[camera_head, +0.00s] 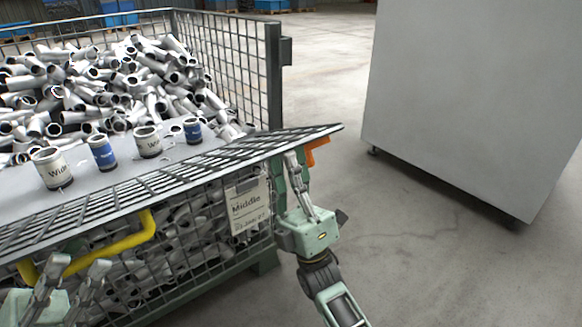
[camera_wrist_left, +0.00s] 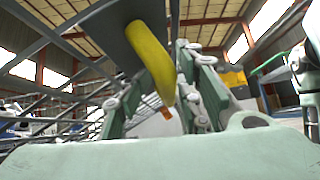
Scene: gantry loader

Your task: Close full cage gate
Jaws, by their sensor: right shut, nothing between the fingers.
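The cage gate (camera_head: 170,180) is a grey wire-mesh flap at the front of the full cage. It is folded outward and tilted, close to level. A yellow handle (camera_head: 110,248) hangs below it, and an orange piece (camera_head: 316,150) sits under its right end. My left gripper (camera_head: 72,275) is at the lower left, below the flap near the handle. In the left wrist view its fingers are apart, with the yellow handle (camera_wrist_left: 150,62) showing between them; contact is unclear. My right gripper (camera_head: 292,160) is shut and empty, under the flap's right end beside the orange piece.
The cage (camera_head: 273,75) is full of grey metal pipe parts (camera_head: 110,75). Several labelled cups (camera_head: 148,141) stand on a grey board inside. A "Middle" sign (camera_head: 248,205) hangs on the lower front mesh. A large grey cabinet (camera_head: 470,90) stands right, with clear floor between.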

